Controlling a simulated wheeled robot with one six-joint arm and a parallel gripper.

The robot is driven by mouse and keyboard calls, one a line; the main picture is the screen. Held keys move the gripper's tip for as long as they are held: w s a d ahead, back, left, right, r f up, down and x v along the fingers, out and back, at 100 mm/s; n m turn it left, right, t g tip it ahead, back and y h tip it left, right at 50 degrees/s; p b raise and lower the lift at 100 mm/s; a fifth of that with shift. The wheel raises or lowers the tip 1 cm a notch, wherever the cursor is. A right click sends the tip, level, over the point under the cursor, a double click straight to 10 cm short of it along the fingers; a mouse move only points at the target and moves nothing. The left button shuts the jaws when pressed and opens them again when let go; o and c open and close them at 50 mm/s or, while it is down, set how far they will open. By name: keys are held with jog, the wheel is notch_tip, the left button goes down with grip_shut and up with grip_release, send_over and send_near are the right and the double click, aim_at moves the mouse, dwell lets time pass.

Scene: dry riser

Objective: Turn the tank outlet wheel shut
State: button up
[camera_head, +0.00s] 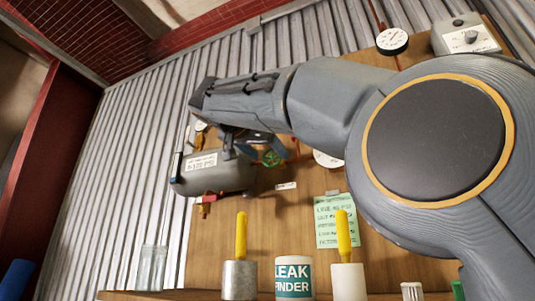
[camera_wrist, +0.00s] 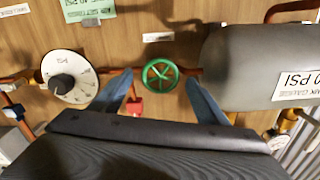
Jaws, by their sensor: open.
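The green tank outlet wheel (camera_wrist: 160,75) is a small spoked handwheel on the pipe beside the grey tank (camera_wrist: 235,65). In the head view the wheel (camera_head: 271,158) shows partly below my wrist, right of the tank (camera_head: 215,174). My gripper (camera_wrist: 159,78) is open, with one blue-grey finger on each side of the wheel in the wrist view. I see gaps between the fingers and the rim; how far the tips are from it in depth I cannot tell.
A round gauge (camera_wrist: 70,78) and a red valve handle (camera_wrist: 137,106) sit near the wheel. A green note (camera_head: 338,221) is on the board. A LEAK FINDER tub (camera_head: 294,279) and yellow-handled brushes stand on the shelf below. My arm hides much of the right side.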

jog(key=p+v, duration=0.1)
jog(key=v, duration=0.6)
jog(key=shift+s, duration=0.15)
dwell(0.3)
